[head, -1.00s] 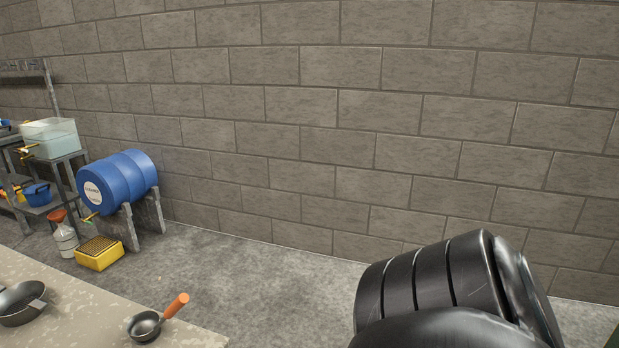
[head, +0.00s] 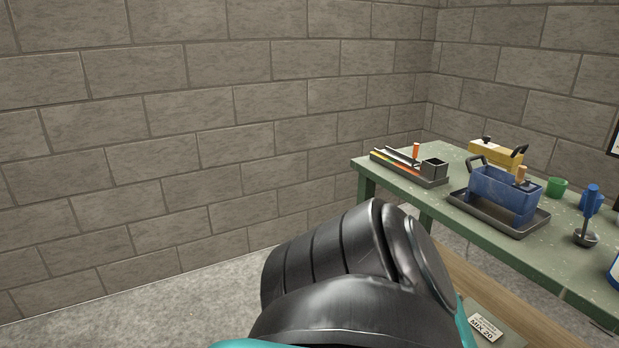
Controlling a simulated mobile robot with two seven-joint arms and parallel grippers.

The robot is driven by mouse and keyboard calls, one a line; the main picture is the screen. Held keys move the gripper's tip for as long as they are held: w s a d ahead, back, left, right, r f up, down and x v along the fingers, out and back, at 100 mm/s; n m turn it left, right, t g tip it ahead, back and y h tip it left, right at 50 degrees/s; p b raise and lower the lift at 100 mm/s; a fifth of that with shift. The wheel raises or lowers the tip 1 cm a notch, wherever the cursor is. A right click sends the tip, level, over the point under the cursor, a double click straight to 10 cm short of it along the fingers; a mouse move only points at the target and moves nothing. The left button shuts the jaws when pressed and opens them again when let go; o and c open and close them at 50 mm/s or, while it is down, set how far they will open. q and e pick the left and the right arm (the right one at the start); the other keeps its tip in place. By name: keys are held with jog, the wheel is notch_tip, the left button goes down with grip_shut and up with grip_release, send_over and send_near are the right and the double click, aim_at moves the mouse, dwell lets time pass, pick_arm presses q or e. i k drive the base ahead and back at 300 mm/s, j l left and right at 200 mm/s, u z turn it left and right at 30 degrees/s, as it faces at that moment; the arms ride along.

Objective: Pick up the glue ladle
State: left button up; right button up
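A ladle-like tool with a blue handle and a metal bowl (head: 587,232) is on the green table at the right. I cannot tell whether it is the glue ladle. A blue pot-like box with dark handles (head: 497,196) sits on a dark tray (head: 466,207) on the same table, with an orange-tan handle showing at its top right. Neither of my grippers is in view. A dark, ribbed part of my own arm fills the bottom middle and hides what is behind it.
The green table (head: 448,159) stands along the right. It carries a long dark organiser (head: 408,170), a yellow box (head: 490,152) and a green cup (head: 557,187). A wooden shelf with a printed label (head: 485,327) lies below. Bare floor (head: 150,300) is at lower left, before the block wall.

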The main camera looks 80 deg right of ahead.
aim_at(583, 238)
jog(key=z, duration=4.2)
